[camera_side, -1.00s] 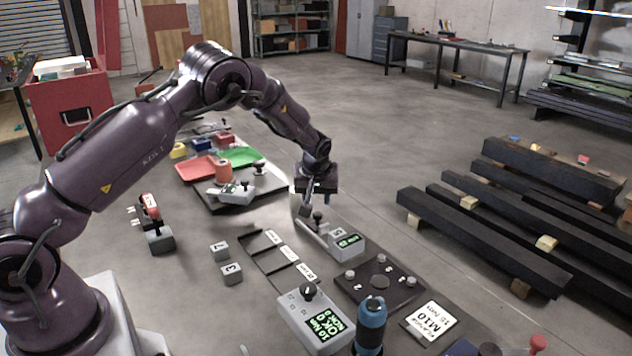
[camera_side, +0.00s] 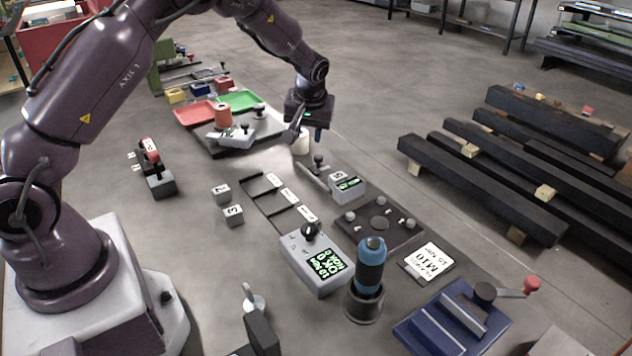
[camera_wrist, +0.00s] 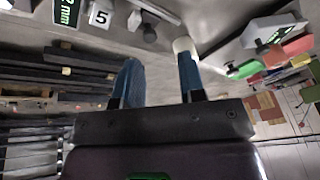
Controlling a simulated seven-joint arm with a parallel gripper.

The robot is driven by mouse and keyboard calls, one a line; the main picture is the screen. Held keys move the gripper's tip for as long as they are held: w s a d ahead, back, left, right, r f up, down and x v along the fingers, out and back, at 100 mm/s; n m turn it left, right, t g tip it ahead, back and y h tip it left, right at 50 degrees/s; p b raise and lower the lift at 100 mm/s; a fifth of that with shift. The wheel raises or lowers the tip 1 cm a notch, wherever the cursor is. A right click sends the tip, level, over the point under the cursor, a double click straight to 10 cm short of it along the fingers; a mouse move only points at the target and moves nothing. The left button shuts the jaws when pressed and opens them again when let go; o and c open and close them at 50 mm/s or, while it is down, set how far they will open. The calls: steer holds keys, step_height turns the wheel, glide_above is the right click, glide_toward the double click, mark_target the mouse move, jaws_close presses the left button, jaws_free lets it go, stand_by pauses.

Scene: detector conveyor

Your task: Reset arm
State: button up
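My gripper (camera_side: 307,136) hangs fingers-down above the work area in the side view, just behind the small grey display block (camera_side: 347,187). Its two blue fingers stand apart with nothing seen between them, as the wrist view (camera_wrist: 160,75) also shows. A small white cylinder (camera_side: 301,146) stands close below the fingers in the side view. In the wrist view it shows by the tip of the right finger (camera_wrist: 183,45). I cannot tell whether they touch.
A black board with a red tray (camera_side: 194,112) and a green tray (camera_side: 238,101) lies at the back. A blue bottle-like tool (camera_side: 371,265) stands upright in front, beside a grey display box (camera_side: 316,262). Dark beams (camera_side: 480,190) lie at right. Open floor separates them from the work area.

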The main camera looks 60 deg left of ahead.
steer(key=s+d+r+m+t+h, duration=0.1)
steer(key=s+d+r+m, duration=0.2)
steer(key=s+d+r, duration=0.2)
steer(key=s+d+r+m+t+h, duration=0.1)
steer(key=s+d+r+m, duration=0.2)
steer(key=s+r, duration=0.6)
steer(key=s+d+r+m+t+h, duration=0.1)
steer(key=s+d+r, duration=0.5)
steer(key=s, duration=0.8)
steer(key=shift+s+d+r+m+t, duration=0.25)
steer(key=shift+r+m+t, duration=0.2)
steer(key=shift+m, duration=0.55)
